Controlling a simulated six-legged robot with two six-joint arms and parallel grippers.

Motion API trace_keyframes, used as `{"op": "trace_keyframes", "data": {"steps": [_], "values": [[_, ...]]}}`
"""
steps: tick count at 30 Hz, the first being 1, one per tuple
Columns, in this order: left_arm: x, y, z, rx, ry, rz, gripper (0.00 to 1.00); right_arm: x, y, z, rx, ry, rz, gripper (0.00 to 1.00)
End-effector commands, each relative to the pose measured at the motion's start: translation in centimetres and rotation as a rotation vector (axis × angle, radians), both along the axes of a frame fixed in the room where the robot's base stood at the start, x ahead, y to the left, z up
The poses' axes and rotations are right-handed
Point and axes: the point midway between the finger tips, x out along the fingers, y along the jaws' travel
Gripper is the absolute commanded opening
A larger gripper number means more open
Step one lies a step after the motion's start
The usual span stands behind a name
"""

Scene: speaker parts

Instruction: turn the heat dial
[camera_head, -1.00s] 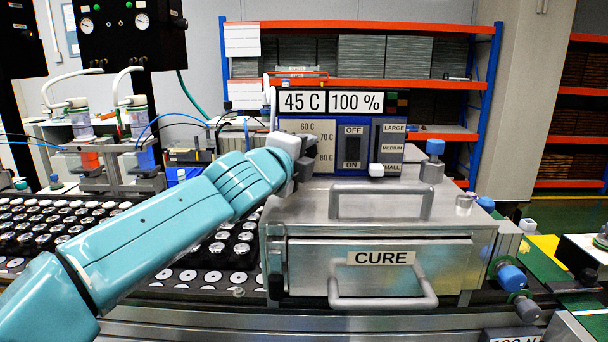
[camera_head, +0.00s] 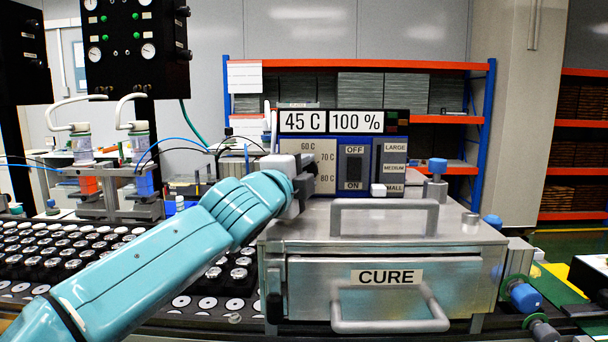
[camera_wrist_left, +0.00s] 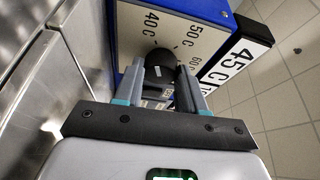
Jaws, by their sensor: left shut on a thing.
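The heat dial is a black round knob (camera_wrist_left: 159,62) on a pale scale plate (camera_wrist_left: 190,28), seen in the left wrist view. The plate is marked 40 C, 50 C and 60 C around the knob. My left gripper (camera_wrist_left: 165,80) is shut on the dial, its two fingers on either side of it. In the head view my left gripper (camera_head: 305,178) is at the left side of the blue control box (camera_head: 365,150) and hides the dial. The display (camera_head: 304,121) on the box reads 45 C, with 100 % beside it. My right gripper is not in view.
The metal CURE box (camera_head: 460,240) with its drawer handle (camera_head: 390,325) stands below the controls. An OFF/ON switch (camera_head: 354,168) and a white size slider (camera_head: 378,190) sit right of the dial. Trays of round parts (camera_head: 60,240) lie to the left.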

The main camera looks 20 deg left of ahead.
Motion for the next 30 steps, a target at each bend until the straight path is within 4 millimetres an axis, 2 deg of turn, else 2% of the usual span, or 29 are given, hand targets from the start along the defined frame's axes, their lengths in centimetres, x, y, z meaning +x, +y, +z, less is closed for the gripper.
{"op": "trace_keyframes", "data": {"steps": [1,2,3,4,12,16,22,30], "values": [[0.0,0.0,-0.1,0.000,0.003,0.001,0.09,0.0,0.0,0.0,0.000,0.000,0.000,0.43],[0.0,0.0,-0.1,0.000,0.003,0.001,0.49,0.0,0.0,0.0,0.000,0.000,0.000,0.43],[0.0,0.0,-0.1,0.000,0.003,0.001,0.62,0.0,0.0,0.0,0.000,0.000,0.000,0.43],[0.0,0.0,-0.1,0.000,0.003,0.001,0.65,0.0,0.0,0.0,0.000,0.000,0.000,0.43],[-0.1,0.0,-0.1,0.001,0.001,0.000,0.65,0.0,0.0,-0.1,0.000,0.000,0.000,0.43],[-1.1,0.1,-0.2,0.001,-0.001,0.000,0.65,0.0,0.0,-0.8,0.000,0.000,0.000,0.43],[-5.7,0.7,-0.6,-0.001,-0.003,-0.001,0.65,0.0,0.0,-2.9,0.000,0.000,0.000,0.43],[-12.6,1.4,-0.5,0.000,-0.002,-0.002,0.65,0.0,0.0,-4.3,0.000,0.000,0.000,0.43]]}}
